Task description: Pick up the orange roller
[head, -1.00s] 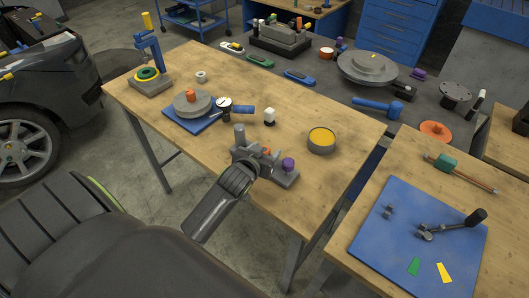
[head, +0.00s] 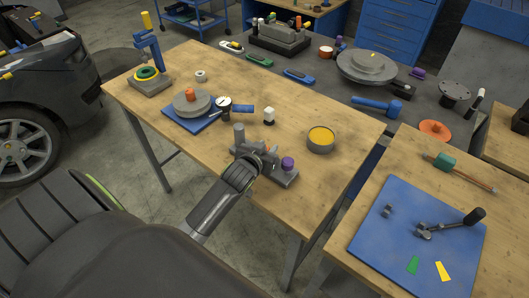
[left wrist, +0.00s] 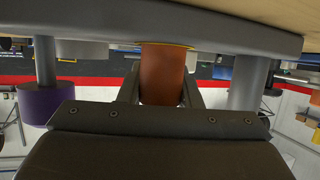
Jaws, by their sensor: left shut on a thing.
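The orange roller (left wrist: 163,72) stands between the two fingers of my left gripper (left wrist: 162,90) in the left wrist view, and the fingers are shut on it. One end of the roller meets a grey block (left wrist: 220,42); I cannot tell whether it is seated or just clear of it. In the head view my left gripper (head: 262,160) is over the middle of the grey block (head: 280,178) and hides most of the roller. A purple-topped post (head: 288,163) and a grey post (head: 239,132) stand on either side. My right gripper is not in view.
On the same wooden table are a tin with yellow contents (head: 321,138), a small white-topped piece (head: 269,116), a dial gauge (head: 224,104) and a blue plate (head: 187,122) with a grey disc. The table's front right is clear.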

